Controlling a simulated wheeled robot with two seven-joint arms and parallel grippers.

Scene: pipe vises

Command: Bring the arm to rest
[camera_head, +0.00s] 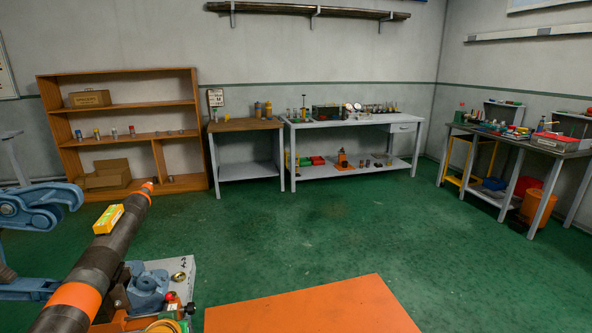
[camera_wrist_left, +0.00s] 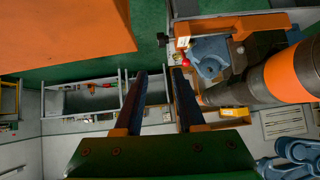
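My left gripper (camera_wrist_left: 160,74) shows in the left wrist view. Its two dark fingers are apart with nothing between them. Beside it, to the right in that view, is a thick dark pipe (camera_wrist_left: 260,82) with orange bands, apart from the fingers as far as I can see. The same pipe (camera_head: 109,246) slants up across the lower left of the head view. A blue-grey vise part (camera_head: 148,288) is next to the pipe and also shows in the wrist view (camera_wrist_left: 208,56). Neither gripper shows in the head view.
An orange surface (camera_head: 315,308) is at the front centre. More blue-grey clamp parts (camera_head: 38,203) stand at the left. A shelf (camera_head: 126,107), a wooden-topped table (camera_head: 243,126), a workbench (camera_head: 352,119) and a cluttered bench (camera_head: 520,138) line the walls. The green floor between is clear.

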